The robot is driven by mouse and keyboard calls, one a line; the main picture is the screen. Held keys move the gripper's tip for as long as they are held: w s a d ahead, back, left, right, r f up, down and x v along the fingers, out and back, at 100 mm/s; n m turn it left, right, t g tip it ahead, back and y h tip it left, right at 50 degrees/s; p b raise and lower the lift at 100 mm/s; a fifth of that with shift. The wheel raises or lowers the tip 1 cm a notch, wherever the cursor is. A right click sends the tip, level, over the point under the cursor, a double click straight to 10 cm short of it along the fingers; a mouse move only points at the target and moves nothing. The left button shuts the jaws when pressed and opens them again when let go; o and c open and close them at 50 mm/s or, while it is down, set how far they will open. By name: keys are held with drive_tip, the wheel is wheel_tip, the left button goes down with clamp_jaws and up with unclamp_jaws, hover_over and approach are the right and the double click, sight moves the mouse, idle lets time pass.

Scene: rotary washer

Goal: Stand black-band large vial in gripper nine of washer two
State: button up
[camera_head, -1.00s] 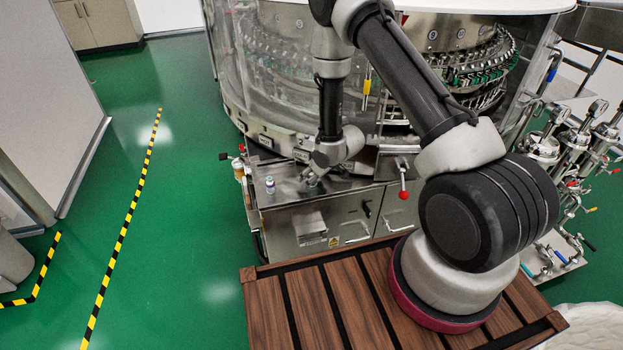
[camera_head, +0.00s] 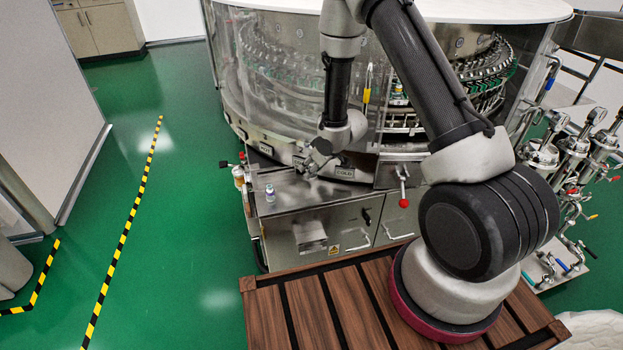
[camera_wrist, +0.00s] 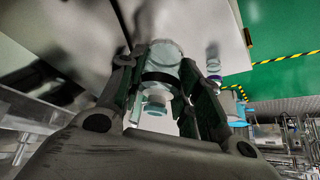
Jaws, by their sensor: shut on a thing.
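My gripper (camera_wrist: 160,66) is shut on a clear large vial (camera_wrist: 166,54) with a black band around it, shown close up in the wrist view. The vial's narrower neck end points toward the wrist. In the head view my gripper (camera_head: 309,168) is above the steel counter by the washer's front, and the held vial is too small to make out there. The rotary washer (camera_head: 290,125) stands behind it, with a ring of metal grippers (camera_head: 485,85) behind clear panels. I cannot read a washer number or tell which gripper is nine.
Another small vial (camera_head: 269,192) stands on the left of the steel counter (camera_head: 300,198), and shows in the wrist view (camera_wrist: 213,70). Pipes and valves (camera_head: 570,160) stand right. The green floor (camera_head: 180,200) is open left.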

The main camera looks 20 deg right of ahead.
wheel_tip(320, 180, up, 2)
drive_tip(key=shift+r, duration=0.1)
drive_tip(key=s+d+r+m+t+h, duration=0.1)
drive_tip(key=s+d+r+m+h, duration=0.2)
drive_tip(key=s+d+r+m, duration=0.3)
wheel_tip(320, 180, up, 3)
drive_tip(key=shift+s+d+f+m+h, duration=0.2)
drive_tip(key=shift+d+m+h, duration=0.15)
drive_tip(key=shift+d, duration=0.65)
